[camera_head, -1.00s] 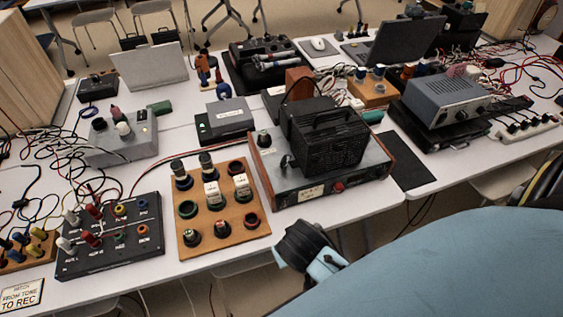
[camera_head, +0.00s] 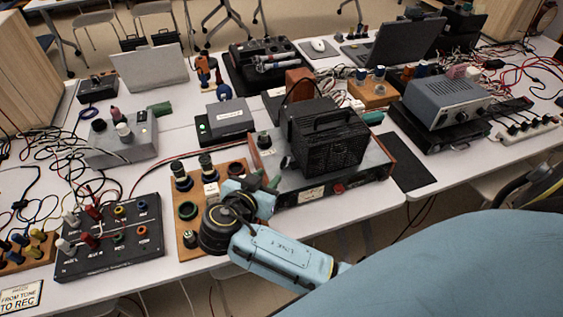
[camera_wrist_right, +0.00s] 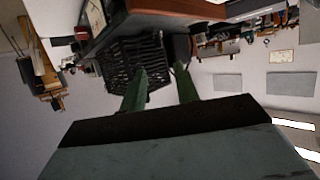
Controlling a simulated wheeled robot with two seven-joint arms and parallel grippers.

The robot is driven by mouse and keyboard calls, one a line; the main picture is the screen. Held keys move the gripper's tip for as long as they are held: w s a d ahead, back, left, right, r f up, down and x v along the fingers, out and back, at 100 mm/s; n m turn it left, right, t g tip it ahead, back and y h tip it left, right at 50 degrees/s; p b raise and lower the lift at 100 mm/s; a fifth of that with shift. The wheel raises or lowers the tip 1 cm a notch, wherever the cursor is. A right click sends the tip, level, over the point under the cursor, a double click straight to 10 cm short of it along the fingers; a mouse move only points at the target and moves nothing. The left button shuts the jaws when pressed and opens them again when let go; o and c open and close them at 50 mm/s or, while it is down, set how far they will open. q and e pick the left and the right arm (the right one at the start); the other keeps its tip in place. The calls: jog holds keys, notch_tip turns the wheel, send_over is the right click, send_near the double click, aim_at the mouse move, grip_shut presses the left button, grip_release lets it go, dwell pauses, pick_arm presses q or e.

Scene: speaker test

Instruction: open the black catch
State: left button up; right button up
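A grey device with wooden ends (camera_head: 345,185) stands at the middle table's front edge, carrying a black slatted box with a handle (camera_head: 325,140). A small black piece (camera_head: 286,163) at the device's left, beside the box, may be the black catch; I cannot tell its state. My right gripper (camera_head: 267,183) is just in front of the device's left end. In the right wrist view its two green fingers (camera_wrist_right: 161,68) are apart with nothing between them, pointing towards the black slatted box (camera_wrist_right: 130,62). My left gripper is not in view.
A wooden board with sockets and switches (camera_head: 188,240) lies under my right wrist, partly hidden. A black control box (camera_head: 110,240) is to its left. A dark mat (camera_head: 410,160) lies right of the device. Loose cables (camera_head: 45,170) cover the left side.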

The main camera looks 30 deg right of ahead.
aim_at(282, 162)
jog(key=x, duration=1)
jog(key=shift+f, duration=0.1)
grip_shut()
